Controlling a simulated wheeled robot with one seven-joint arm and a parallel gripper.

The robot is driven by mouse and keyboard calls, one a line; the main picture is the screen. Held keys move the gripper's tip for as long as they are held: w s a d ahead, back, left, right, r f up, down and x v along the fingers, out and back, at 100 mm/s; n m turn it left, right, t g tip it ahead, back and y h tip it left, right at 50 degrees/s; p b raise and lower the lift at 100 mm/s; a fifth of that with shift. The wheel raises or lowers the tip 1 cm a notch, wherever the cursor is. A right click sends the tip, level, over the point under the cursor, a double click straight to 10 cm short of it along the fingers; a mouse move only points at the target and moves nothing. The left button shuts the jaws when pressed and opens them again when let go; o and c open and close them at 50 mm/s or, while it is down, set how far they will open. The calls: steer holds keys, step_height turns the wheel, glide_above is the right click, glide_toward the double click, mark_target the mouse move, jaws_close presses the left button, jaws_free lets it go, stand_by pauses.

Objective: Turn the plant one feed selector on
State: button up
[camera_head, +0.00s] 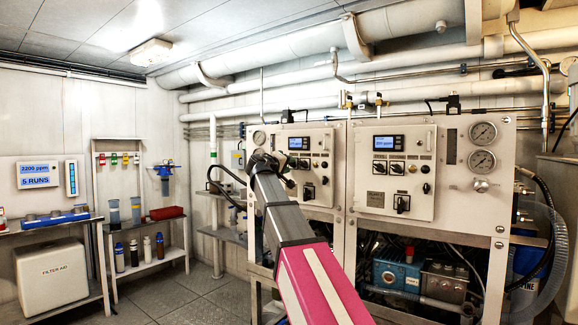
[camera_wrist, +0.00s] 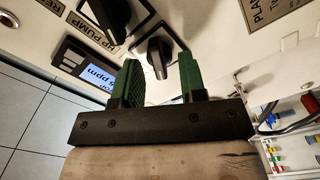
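The left control panel (camera_head: 312,180) has a small lit display (camera_head: 298,143) with black rotary selectors below it. In the wrist view a black selector knob (camera_wrist: 154,52) lies at and between the fingertips of my gripper (camera_wrist: 160,68). The green fingers are open, with a visible gap between the knob and the right finger. The label for this knob is not readable. In the head view my gripper (camera_head: 268,160) is in front of the left panel's left edge, and its fingers are not clear.
A second black knob (camera_wrist: 112,14) sits close beside the first, and the ppm display (camera_wrist: 85,75) is near the left finger. A similar right panel (camera_head: 396,172) with gauges (camera_head: 483,132) stands beside it. Open floor (camera_head: 205,298) lies at the left.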

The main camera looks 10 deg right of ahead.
steer(key=shift+w+d, duration=0.4)
steer(key=shift+d, duration=0.05)
steer(key=c, duration=0.6)
steer(key=m, duration=1.1)
steer(key=shift+m, duration=0.4)
